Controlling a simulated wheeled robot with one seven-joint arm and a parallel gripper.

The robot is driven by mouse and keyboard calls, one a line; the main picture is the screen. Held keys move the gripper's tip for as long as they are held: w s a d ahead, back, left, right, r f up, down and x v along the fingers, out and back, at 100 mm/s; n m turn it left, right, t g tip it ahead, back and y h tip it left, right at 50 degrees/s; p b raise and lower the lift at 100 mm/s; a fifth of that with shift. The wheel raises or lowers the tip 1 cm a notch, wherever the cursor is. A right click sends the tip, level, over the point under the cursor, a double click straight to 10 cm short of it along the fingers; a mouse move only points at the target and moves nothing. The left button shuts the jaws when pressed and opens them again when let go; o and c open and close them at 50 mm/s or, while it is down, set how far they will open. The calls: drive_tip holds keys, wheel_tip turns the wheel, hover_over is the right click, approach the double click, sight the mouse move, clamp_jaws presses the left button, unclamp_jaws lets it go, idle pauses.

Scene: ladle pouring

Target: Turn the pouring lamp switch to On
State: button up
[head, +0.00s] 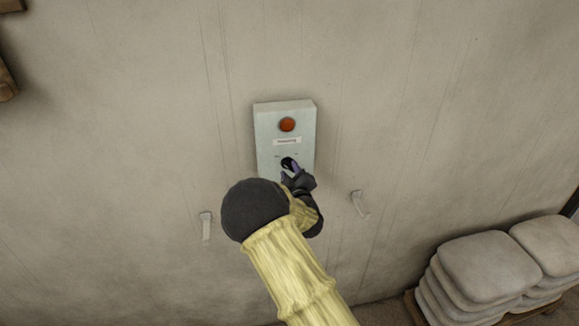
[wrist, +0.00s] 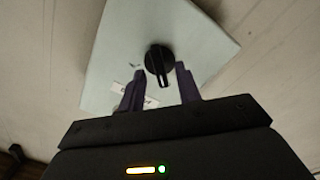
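The pouring lamp switch is a black round knob (wrist: 158,60) with a raised bar, on a pale grey-green box (head: 270,135) fixed to the wall. A label (head: 287,141), apparently reading "Pouring", and an orange-red lamp (head: 287,124) sit above it. My gripper (wrist: 159,76) is in front of the knob, its two purple fingers apart on either side of the knob's lower part. I cannot tell whether they touch it. In the head view my gripper (head: 289,167) partly hides the knob and lower box. The position marks beside the knob are too small to read.
Two pale hooks or handles are on the wall, at the left (head: 206,228) and right (head: 359,203) below the box. Stacked grey sacks (head: 487,268) stand on a pallet at the lower right. The wall around the box is otherwise clear.

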drive_tip(key=shift+w+a, duration=0.15)
drive_tip(key=shift+w, duration=0.3)
clamp_jaws()
